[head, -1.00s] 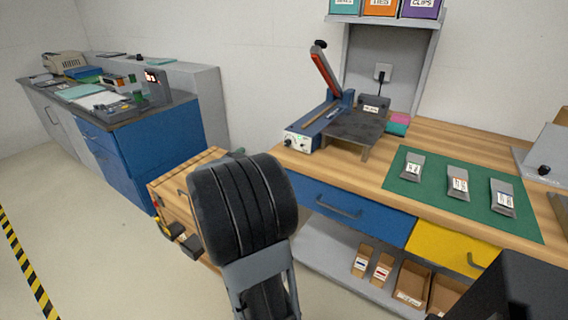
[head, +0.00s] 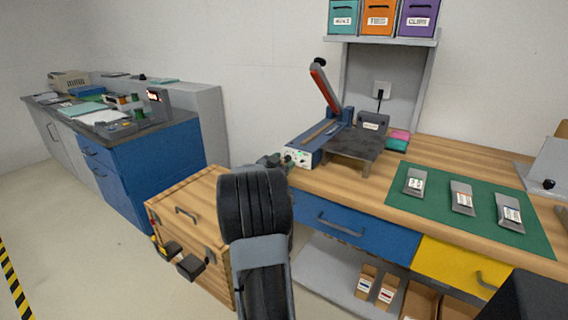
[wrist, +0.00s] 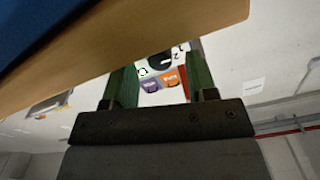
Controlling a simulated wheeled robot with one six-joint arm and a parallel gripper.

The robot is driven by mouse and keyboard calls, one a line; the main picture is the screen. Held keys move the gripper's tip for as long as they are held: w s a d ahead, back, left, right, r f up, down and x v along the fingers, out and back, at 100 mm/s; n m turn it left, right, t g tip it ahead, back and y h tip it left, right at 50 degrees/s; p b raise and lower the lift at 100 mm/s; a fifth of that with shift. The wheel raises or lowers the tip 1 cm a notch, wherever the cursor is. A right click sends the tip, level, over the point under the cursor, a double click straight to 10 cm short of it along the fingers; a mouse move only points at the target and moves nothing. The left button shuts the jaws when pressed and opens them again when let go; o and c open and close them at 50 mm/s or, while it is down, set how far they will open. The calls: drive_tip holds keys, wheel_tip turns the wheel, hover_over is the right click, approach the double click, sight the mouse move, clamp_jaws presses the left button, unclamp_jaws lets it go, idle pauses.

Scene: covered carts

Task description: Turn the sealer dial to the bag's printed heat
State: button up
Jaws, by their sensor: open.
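The heat sealer (head: 310,152) is blue with a raised red-edged lever and a pale front panel with a green light. Its dial is too small to read in the head view. In the head view my gripper (head: 270,161) is partly hidden by my arm, just left of the sealer's front panel. Three grey bags (head: 414,181) with printed labels lie on a green mat (head: 445,218); their print is unreadable.
A wooden-topped bench (head: 385,185) with blue and yellow drawers carries the sealer and mat. A wooden cabinet (head: 190,225) stands below left. Teal, orange and purple bins (head: 378,18) sit on a shelf above. A blue cabinet (head: 150,165) stands further left.

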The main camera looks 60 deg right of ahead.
drive_tip(key=shift+d, duration=0.5)
drive_tip(key=shift+c, duration=0.3)
drive_tip(key=c, duration=0.9)
drive_tip(key=shift+o, duration=0.2)
